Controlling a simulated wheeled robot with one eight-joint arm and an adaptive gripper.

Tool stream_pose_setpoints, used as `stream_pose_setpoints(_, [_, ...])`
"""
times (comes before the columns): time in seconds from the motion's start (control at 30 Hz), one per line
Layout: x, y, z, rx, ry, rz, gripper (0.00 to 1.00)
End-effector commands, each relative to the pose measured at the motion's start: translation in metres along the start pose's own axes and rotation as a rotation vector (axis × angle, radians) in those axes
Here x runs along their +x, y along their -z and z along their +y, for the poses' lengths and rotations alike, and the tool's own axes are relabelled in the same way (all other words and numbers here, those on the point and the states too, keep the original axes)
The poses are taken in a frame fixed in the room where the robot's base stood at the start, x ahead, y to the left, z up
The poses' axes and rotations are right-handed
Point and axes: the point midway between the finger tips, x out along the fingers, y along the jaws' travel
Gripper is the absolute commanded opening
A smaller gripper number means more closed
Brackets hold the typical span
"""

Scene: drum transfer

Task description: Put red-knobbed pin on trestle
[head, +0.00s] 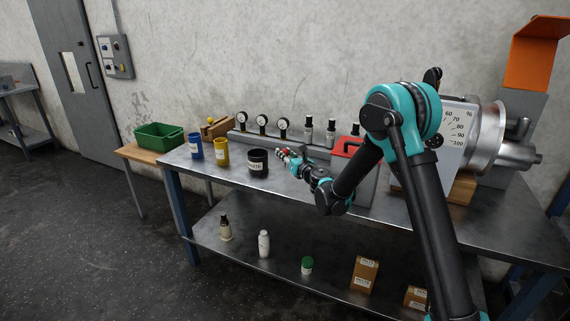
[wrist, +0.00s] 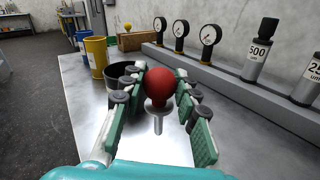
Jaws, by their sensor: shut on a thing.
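The red-knobbed pin has a round red knob (wrist: 160,87) and a grey metal shank (wrist: 158,123) hanging below it. My gripper (wrist: 160,90) is shut on the knob between its green-padded fingers, above the steel bench. In the head view my gripper (head: 286,155) is just right of the black cup, with a little red showing at its tip. A low wooden-topped stand, which looks like the trestle (head: 133,153), adjoins the bench's left end. A green crate (head: 160,137) stands on it.
Blue (head: 195,146), yellow (head: 221,153) and black (head: 258,163) cups stand in a row left of my gripper. A wooden block (head: 210,131) with a yellow knob is behind them. A rail with gauges (head: 262,123) runs along the back.

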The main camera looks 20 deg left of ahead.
Motion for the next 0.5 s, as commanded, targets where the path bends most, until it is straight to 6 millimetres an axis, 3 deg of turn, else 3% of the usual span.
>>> stream_pose_setpoints(0.5, [0.0,0.043,-0.008,0.0,0.0,0.0,0.0])
